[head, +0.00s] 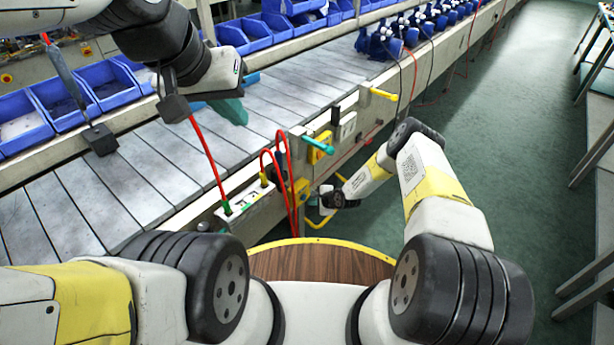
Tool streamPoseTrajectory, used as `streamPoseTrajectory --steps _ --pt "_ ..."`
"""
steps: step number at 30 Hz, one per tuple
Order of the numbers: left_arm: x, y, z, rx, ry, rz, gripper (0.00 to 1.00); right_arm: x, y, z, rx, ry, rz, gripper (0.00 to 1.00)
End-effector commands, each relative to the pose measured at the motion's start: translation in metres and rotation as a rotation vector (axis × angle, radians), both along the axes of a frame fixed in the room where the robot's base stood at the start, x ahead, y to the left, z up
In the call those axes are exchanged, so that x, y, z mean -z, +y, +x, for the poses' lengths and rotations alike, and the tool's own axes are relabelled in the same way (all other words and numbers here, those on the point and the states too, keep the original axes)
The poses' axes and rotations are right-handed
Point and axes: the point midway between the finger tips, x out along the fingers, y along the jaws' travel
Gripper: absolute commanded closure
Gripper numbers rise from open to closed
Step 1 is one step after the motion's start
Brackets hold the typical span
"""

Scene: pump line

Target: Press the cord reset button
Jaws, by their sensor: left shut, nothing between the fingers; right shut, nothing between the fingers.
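I cannot make out the cord reset button for certain. Two yellow boxes sit on the conveyor's near side: one with a teal bar across it (322,150) and a lower one (301,191), partly behind red cables. My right gripper (332,197) is shut and empty, low beside the conveyor, to the right of the lower yellow box. Whether it touches anything is unclear. My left arm enters at the top left. My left gripper (228,82) is over the belt, shut and empty; its fingers are hard to make out.
A white socket panel (246,209) with green and yellow plugs and red cables is on the conveyor's near side. A yellow lever (383,94) juts out further along. Blue bins (70,97) line the far side; blue pumps (385,42) stand up the belt. Green floor (490,120) is clear at right.

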Motion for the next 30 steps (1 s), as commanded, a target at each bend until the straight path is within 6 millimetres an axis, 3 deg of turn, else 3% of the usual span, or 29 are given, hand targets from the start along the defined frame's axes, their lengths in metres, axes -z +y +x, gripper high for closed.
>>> streamPoseTrajectory --steps 30 --pt "0.0 0.0 0.0 0.0 0.0 0.0 1.0 -0.0002 0.0069 0.005 0.0 0.0 0.0 1.0"
